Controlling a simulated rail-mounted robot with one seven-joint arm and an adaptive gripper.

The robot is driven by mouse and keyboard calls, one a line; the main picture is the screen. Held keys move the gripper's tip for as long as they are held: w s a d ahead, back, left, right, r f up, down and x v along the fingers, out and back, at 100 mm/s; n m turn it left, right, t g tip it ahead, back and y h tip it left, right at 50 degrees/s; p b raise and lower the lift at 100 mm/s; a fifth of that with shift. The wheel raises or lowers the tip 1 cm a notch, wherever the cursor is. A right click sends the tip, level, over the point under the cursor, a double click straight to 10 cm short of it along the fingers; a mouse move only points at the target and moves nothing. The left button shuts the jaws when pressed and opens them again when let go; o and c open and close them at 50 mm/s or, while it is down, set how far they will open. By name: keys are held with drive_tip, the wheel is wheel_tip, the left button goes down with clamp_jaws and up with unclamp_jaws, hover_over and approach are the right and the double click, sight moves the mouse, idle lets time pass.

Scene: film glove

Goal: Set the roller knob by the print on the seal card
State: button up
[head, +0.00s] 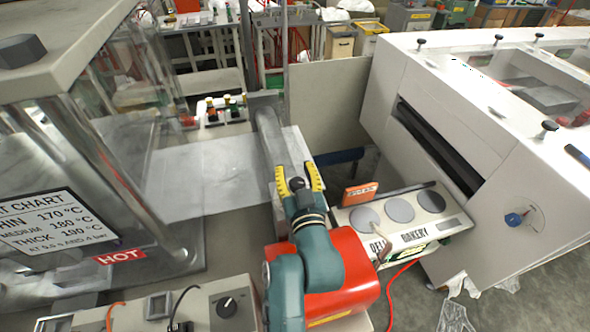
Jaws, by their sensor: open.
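My gripper (296,168), with yellow fingers, is open and appears empty. It points away over the near end of a long grey bar (274,135). A blue knob (515,219) sits on the end face of the white machine at the right, well apart from my gripper; its dial marks are too small to read. A small orange card (360,193) stands just right of my gripper, its print unreadable. Which of the cards is the seal card I cannot tell. A chart card (55,225) at the left lists THIN 170, MEDIUM 180 and a THICK line.
A white panel (415,215) with grey discs and the word BAKERY lies right of my gripper. A clear-walled press with a HOT label (121,256) stands left. A control box (200,300) with a black knob (226,307) is at the front. A red cable (393,290) hangs below the panel.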

drive_tip(key=s+d, duration=0.2)
drive_tip(key=s, duration=0.9)
drive_tip(key=shift+s, duration=0.4)
wheel_tip(320, 180, up, 19)
drive_tip(key=s+n+t, duration=0.1)
drive_tip(key=t, duration=0.3)
drive_tip(key=s+d+r+m+h+p, duration=0.1)
drive_tip(key=s+d+r+m+h, duration=0.25)
drive_tip(key=s+r, duration=0.45)
wheel_tip(320, 180, up, 26)
drive_tip(key=p, duration=2.7)
drive_tip(key=shift+d+r, duration=0.2)
drive_tip(key=shift+d, duration=0.05)
